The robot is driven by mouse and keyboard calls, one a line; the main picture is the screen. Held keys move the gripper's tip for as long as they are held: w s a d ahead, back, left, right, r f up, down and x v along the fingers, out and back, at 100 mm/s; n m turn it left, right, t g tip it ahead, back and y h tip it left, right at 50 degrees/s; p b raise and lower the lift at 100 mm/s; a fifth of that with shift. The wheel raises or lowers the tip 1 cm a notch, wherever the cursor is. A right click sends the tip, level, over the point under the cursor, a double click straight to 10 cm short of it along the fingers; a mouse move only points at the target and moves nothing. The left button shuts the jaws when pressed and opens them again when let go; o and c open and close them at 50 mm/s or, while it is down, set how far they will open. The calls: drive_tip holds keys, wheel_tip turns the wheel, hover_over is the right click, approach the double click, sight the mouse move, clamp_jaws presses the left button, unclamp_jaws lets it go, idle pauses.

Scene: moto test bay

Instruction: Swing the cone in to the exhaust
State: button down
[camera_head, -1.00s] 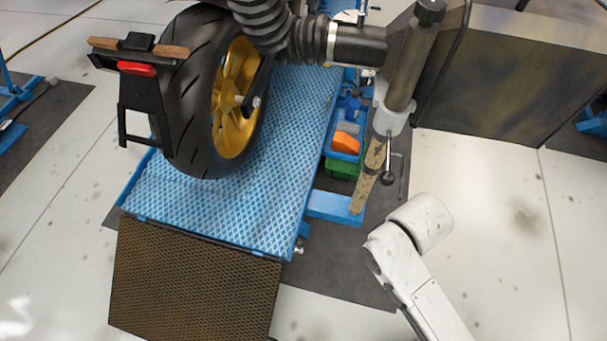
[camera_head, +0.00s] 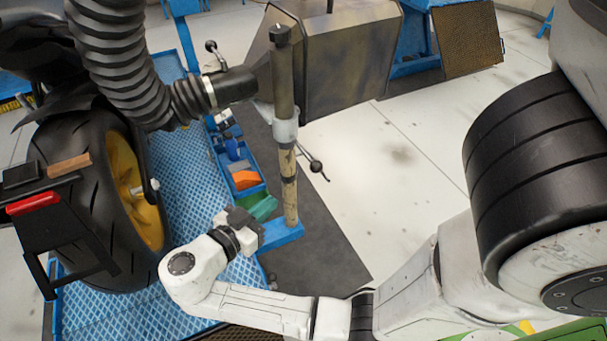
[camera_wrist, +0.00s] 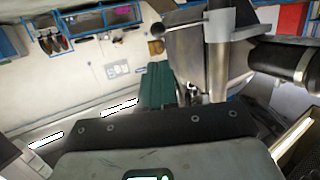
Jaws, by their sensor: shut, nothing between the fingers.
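The cone appears to be the grey angular metal hood (camera_head: 335,60) at the top of the head view, joined by a dark tube (camera_head: 230,87) to a ribbed black hose (camera_head: 105,45). An upright post (camera_head: 284,90) with a pale clamp collar (camera_head: 285,132) and a black-knobbed lever (camera_head: 315,165) stands in front of it. My gripper (camera_head: 263,208) is shut and empty, its green fingers just left of the post's lower part. In the wrist view the closed fingers (camera_wrist: 158,85) point toward the hood (camera_wrist: 190,48), left of the post (camera_wrist: 217,65). I cannot make out the exhaust.
The motorcycle's rear wheel (camera_head: 85,200) and tail stand left on a blue lift platform (camera_head: 190,190). A blue tray (camera_head: 222,160) with an orange item sits between platform and post. A brown mesh panel (camera_head: 465,40) stands at the back right. Open floor (camera_head: 400,170) lies right of the post.

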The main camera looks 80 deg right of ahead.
drive_tip(key=shift+b, duration=1.9)
drive_tip(key=b, duration=0.5)
approach(312, 170)
drive_tip(key=x, duration=0.7)
drive_tip(key=shift+w, duration=0.1)
